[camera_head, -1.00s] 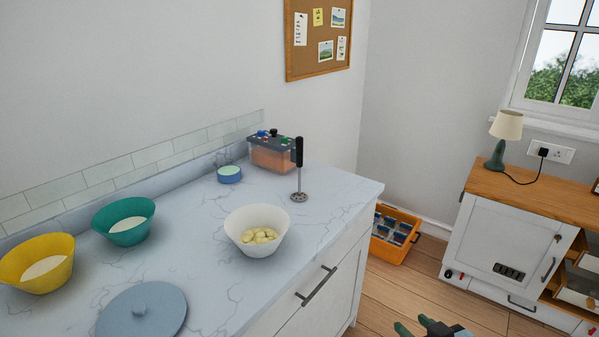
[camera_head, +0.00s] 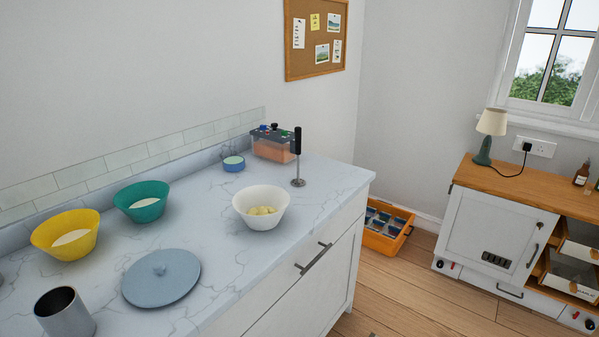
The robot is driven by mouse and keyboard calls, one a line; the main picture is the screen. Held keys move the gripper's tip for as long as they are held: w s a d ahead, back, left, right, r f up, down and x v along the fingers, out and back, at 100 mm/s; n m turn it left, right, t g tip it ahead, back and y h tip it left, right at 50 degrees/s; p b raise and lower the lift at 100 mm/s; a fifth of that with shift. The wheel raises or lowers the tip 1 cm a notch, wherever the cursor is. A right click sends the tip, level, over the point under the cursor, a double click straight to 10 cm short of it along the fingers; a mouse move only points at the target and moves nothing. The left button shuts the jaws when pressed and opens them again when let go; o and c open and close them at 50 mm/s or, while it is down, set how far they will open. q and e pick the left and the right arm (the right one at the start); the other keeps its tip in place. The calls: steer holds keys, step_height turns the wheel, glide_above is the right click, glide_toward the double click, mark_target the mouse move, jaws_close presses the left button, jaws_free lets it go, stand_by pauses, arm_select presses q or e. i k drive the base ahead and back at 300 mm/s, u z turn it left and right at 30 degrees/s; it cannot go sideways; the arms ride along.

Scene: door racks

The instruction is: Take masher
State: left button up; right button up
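The masher (camera_head: 298,160) stands upright on the marble counter, near its far right end. It has a black handle and a round metal foot resting on the counter. A white bowl (camera_head: 261,209) with several pale yellow pieces (camera_head: 262,211) stands in front of it, to its left. Neither of my grippers is in view.
A clear box (camera_head: 272,145) and small blue bowl (camera_head: 233,163) stand behind the masher. Green (camera_head: 142,203) and yellow (camera_head: 66,238) bowls, a grey-blue lid (camera_head: 161,278) and a metal cup (camera_head: 65,314) sit left. An orange crate (camera_head: 385,243) is on the floor beyond the counter.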

mark_target(298, 182)
steer(key=z, duration=1.45)
steer(key=i, duration=1.25)
steer(key=u, duration=0.8)
steer(key=i, duration=0.65)
steer(key=u, duration=0.75)
